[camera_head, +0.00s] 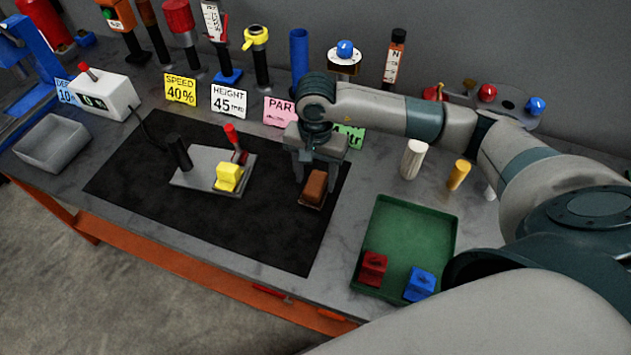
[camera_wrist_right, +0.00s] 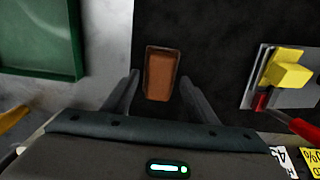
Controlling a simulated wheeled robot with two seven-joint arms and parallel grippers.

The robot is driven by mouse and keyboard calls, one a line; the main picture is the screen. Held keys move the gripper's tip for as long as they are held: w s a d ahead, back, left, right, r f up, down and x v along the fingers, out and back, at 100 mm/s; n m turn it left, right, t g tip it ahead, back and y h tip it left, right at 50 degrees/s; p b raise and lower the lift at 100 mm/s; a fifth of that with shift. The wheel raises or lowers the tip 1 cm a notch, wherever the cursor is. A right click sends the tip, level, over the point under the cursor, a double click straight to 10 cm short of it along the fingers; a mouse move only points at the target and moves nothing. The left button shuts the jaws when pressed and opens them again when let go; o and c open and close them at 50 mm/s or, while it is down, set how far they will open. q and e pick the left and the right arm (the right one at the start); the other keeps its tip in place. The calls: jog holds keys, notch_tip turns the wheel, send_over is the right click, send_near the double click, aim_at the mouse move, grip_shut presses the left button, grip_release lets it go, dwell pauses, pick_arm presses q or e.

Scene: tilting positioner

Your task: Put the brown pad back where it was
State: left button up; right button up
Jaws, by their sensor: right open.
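The brown pad (camera_head: 315,186) lies on the right part of the black mat (camera_head: 262,245). In the right wrist view the brown pad (camera_wrist_right: 160,74) sits between and just ahead of the fingers, long side running away from the wrist. My right gripper (camera_head: 316,180) is above and around it, its jaws open; the right wrist view (camera_wrist_right: 160,90) shows a gap on both sides of the pad. The fixture plate (camera_head: 200,181) on the mat carries a yellow block (camera_head: 228,177), a red-handled lever (camera_head: 235,140) and a dark post (camera_head: 178,152). My left gripper is not in view.
A green tray (camera_head: 408,215) at the right holds a red block (camera_head: 373,268) and a blue block (camera_head: 419,284). A white cylinder (camera_head: 413,159) and yellow peg (camera_head: 458,175) stand behind it. Signs and posts line the back. The mat's front is clear.

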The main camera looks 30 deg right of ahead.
aim_at(315, 183)
notch_tip(315, 183, up, 10)
jog(key=b, duration=0.3)
jog(key=shift+f, duration=0.1)
dwell(0.8)
